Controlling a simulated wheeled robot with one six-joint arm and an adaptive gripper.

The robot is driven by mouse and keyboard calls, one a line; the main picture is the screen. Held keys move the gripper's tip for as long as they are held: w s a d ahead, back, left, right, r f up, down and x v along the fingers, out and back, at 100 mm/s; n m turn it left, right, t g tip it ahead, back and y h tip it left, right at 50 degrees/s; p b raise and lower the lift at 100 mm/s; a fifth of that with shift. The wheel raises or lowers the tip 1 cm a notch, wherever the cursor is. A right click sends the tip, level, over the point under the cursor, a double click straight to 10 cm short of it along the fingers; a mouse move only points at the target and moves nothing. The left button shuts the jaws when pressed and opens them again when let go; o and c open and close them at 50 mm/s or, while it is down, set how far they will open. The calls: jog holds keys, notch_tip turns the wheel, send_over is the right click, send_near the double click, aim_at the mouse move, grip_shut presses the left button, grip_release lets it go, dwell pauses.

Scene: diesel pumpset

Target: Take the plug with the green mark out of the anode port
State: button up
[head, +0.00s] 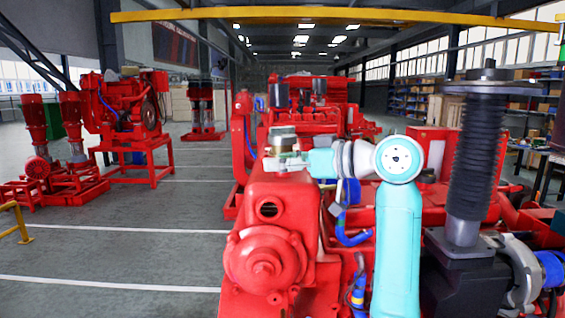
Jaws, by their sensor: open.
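My gripper (287,162) is small in the head view, at the left end of my teal arm, just above the top of the red pump housing (285,205). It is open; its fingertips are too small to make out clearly. A brass-coloured round fitting (283,138) shows right at the gripper; I cannot tell whether the two touch. A dark round opening (267,209) is in the housing's front face, below the gripper. I cannot make out the plug with the green mark, and I cannot tell which spot is the anode port.
Blue hoses (352,232) hang beside the housing, close to my arm. More red machinery (300,110) stands behind. Another red pumpset (125,115) stands at the left. The grey floor (150,240) left of the housing is open, and a yellow rail (15,222) stands at the left edge.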

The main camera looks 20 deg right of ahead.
jog(key=m+t+h, duration=0.3)
jog(key=m+h, duration=0.1)
jog(key=h, duration=0.1)
jog(key=shift+s+a+m+h, duration=0.1)
jog(key=shift+m+h, duration=0.2)
jog(key=m+t+h, duration=0.1)
jog(key=m+h, duration=0.2)
jog(key=h, duration=0.2)
jog(key=shift+m, duration=0.4)
jog(key=shift+m+h, duration=1.3)
jog(key=shift+h, duration=0.7)
jog(key=shift+g, duration=0.3)
jog(key=shift+m+h, duration=0.7)
jog(key=shift+h, duration=0.2)
jog(key=m+g+h, duration=0.4)
jog(key=h, duration=0.1)
jog(key=shift+m, duration=0.3)
jog(key=shift+r, duration=0.1)
